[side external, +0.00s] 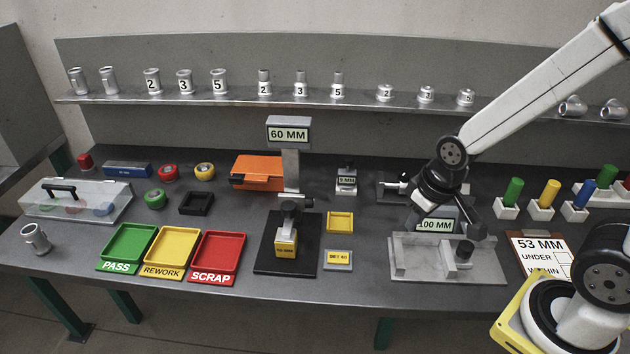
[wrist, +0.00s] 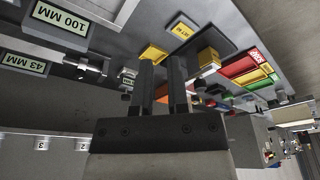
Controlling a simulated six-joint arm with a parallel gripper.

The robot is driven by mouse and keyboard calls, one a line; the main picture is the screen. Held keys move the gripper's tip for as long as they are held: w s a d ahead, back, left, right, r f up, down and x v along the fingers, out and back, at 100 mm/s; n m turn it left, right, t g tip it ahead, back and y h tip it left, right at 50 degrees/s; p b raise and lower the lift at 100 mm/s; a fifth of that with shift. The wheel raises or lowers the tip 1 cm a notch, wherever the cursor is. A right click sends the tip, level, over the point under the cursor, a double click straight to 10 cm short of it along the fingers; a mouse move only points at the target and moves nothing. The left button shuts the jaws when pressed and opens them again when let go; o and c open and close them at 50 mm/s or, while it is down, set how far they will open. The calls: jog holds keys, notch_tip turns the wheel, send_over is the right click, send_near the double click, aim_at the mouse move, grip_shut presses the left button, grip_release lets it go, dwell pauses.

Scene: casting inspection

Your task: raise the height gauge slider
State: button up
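The height gauge stands in the middle of the bench in the side view, with a grey column (side external: 291,170), a dark slider (side external: 293,204) and a black base (side external: 262,257). A yellow block (side external: 285,244) sits on the base under the slider, which looks low on the column. The sign on top (side external: 288,134) reads 60 MM. My gripper (wrist: 162,62) is open and empty, with a clear gap between its two dark fingers. It is well to the right of the gauge, over the 100 MM fixture. The slider is not clear in the wrist view.
Green (side external: 128,245), yellow (side external: 172,250) and red (side external: 219,255) trays lie left of the gauge. An orange case (side external: 257,172) is behind it. A shelf (side external: 320,103) runs behind.

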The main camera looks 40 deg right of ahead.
jog(key=o, duration=0.7)
jog(key=shift+w+r, duration=0.1)
jog(key=shift+w, duration=0.35)
jog(key=shift+o, duration=0.6)
jog(key=w+a+r, duration=0.1)
jog(key=w, duration=0.6)
jog(key=w+a+r+g, duration=0.1)
jog(key=w+a, duration=0.1)
jog(key=w, duration=0.5)
jog(key=shift+r+m, duration=0.3)
jog(key=shift+r, duration=0.1)
jog(key=r+g, duration=0.1)
jog(key=g, duration=0.1)
send_over(288, 205)
jog(key=shift+s+r+m, duration=0.1)
jog(key=shift+r+m, duration=0.1)
jog(key=shift+m, duration=0.1)
jog(key=shift+f, duration=0.15)
notch_tip(288, 205, down, 15)
jog(key=shift+f, duration=0.1)
grip_shut()
